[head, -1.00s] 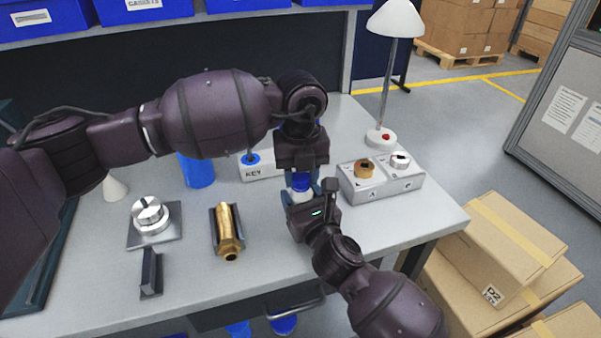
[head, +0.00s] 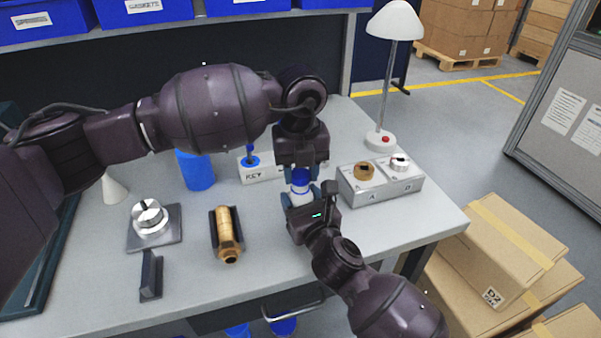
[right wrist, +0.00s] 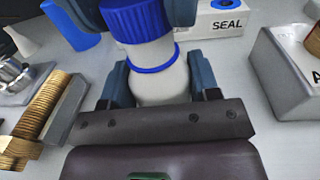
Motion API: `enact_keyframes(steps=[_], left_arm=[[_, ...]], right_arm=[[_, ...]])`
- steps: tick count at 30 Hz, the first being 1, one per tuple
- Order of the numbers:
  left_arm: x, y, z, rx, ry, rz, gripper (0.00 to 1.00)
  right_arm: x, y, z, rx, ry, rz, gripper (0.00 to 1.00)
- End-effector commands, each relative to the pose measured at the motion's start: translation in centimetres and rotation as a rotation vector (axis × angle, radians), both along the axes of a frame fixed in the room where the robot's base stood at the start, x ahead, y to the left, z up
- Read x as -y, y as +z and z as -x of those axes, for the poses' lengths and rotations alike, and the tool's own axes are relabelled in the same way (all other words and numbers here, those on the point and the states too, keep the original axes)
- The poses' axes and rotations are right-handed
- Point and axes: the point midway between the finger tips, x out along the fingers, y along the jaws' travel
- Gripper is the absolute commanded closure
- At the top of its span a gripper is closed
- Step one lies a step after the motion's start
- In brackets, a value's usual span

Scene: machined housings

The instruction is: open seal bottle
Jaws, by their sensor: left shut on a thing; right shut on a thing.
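The bottle (head: 300,194) is white with a ribbed blue cap (right wrist: 137,18) and stands upright. A thin blue ring (right wrist: 154,69) circles it below the cap, with white showing between cap and ring in the right wrist view. My right gripper (right wrist: 160,88) is shut on the white body from the front. My left gripper (head: 300,173) comes down from above and is shut on the blue cap; its fingertips show on either side of the cap in the right wrist view. The cap's top is hidden.
A white block marked SEAL (right wrist: 225,22) stands behind the bottle. A grey box with two knobs (head: 380,185) stands close on the right. A brass fitting (head: 227,228), a dial on a plate (head: 152,218) and a blue cup (head: 196,170) are on the left.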

Motion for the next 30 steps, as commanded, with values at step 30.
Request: enact_keyframes(steps=[30], left_arm=[[0.0, 4.3, 0.0, 0.002, 0.000, 0.001, 0.89]], right_arm=[[0.0, 0.0, 0.0, -0.001, 0.001, -0.001, 1.00]])
